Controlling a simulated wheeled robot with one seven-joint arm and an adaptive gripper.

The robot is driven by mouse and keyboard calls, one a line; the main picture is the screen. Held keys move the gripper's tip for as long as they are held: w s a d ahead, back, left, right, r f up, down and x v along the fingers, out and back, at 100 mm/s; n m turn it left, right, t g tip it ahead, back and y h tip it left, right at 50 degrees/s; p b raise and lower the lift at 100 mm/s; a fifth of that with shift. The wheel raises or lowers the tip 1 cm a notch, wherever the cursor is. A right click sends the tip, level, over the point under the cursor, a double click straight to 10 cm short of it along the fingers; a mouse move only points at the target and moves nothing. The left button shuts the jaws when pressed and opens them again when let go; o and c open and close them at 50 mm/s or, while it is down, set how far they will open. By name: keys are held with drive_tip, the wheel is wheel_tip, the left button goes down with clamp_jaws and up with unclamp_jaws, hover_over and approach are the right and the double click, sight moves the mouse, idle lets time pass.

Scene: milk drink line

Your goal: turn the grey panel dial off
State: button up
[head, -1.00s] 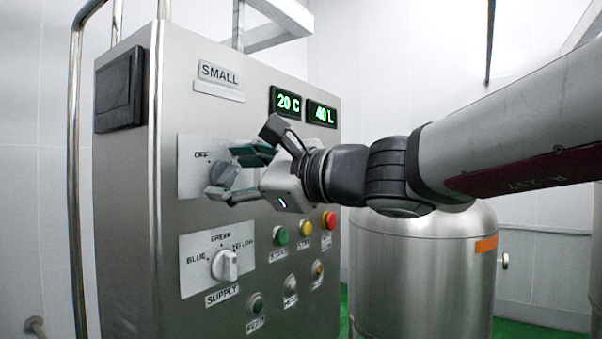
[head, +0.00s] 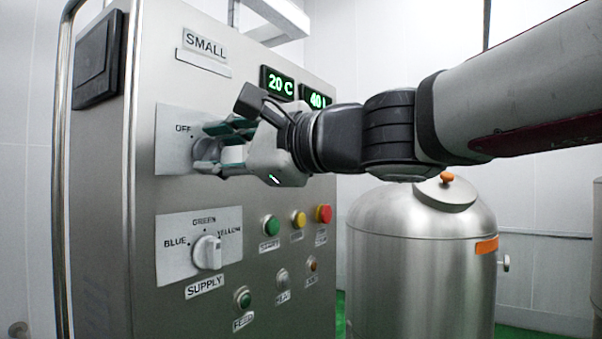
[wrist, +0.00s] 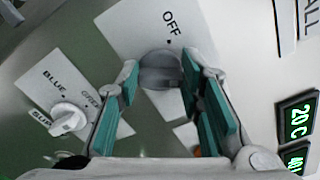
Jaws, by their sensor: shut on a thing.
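The grey panel dial (head: 203,152) sits on a plate marked OFF, on the front of the steel cabinet below the SMALL label. My gripper (head: 216,151) reaches it from the right, and its fingers hide part of the dial. In the wrist view the dial (wrist: 159,70) lies between the teal-padded fingertips of my gripper (wrist: 157,76), which are shut on its sides. The OFF mark and its dot show just beyond the dial. The dial's pointer is hard to make out.
Below is the white supply dial (head: 208,253) with BLUE, GREEN and YELLOW marks. Green (head: 270,225), yellow (head: 299,219) and red (head: 323,214) buttons lie to the right. Green displays (head: 280,84) are above. A steel tank (head: 420,265) stands right of the cabinet (head: 120,290).

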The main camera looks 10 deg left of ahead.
drive_tip(key=n+b, duration=0.3)
drive_tip(key=b, duration=0.2)
drive_tip(key=shift+w+f+n, duration=0.15)
drive_tip(key=shift+f+n, duration=0.25)
drive_tip(key=n+b, duration=0.3)
drive_tip(key=b, duration=0.2)
drive_tip(key=shift+n, duration=0.3)
drive_tip(key=n+b, duration=0.3)
drive_tip(key=b, duration=0.1)
drive_tip(key=shift+f+n, duration=0.15)
drive_tip(key=shift+n, duration=0.15)
drive_tip(key=n+b, duration=0.3)
drive_tip(key=shift+n+b, duration=0.3)
drive_tip(key=shift+b, duration=0.05)
drive_tip(key=o, duration=1.2)
drive_tip(key=shift+c, duration=0.2)
